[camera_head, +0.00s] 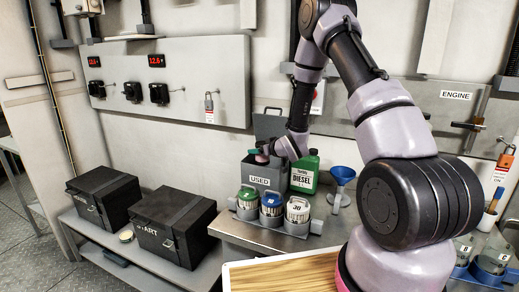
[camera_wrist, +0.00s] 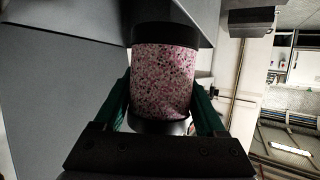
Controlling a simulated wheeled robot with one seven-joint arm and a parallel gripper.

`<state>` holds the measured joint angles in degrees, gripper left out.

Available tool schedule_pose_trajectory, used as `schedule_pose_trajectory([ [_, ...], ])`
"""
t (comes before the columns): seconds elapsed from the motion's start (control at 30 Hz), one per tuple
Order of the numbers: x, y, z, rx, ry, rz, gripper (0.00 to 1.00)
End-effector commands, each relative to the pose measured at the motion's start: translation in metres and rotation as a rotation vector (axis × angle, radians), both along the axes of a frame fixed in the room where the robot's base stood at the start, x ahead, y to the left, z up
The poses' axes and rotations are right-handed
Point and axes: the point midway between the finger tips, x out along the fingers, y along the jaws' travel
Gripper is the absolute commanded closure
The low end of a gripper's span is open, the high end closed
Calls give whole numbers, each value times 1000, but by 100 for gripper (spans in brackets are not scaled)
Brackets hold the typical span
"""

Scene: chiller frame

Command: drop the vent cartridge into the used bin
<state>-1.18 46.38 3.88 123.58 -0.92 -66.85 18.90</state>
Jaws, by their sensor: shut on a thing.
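The vent cartridge (camera_wrist: 165,78) is a cylinder with pink speckled filling and dark end caps. In the wrist view it sits between the two green fingers of my gripper (camera_wrist: 165,100), which is shut on it. In the head view my gripper (camera_head: 258,155) is at the top of the used bin (camera_head: 260,181), a grey open box labelled USED with a raised grey back. The cartridge is small and mostly hidden there. I cannot tell how far it is inside the bin's rim. Grey panels close to the cartridge fill the left and top of the wrist view.
A green diesel jug (camera_head: 305,172) stands right beside the bin, with a blue funnel (camera_head: 342,178) further right. A rack with three lidded jars (camera_head: 271,206) stands in front. Two black cases (camera_head: 172,228) are on the lower shelf to the left.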

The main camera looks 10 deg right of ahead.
Motion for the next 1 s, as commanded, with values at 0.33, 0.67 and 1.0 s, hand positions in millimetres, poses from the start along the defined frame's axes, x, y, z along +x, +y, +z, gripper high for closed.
schedule_pose_trajectory([
  [0.33,0,0,0,0,0,0,0],
  [0.67,-19,-9,22,1,0,0,0],
  [1.0,-82,-34,49,0,0,-2,0],
])
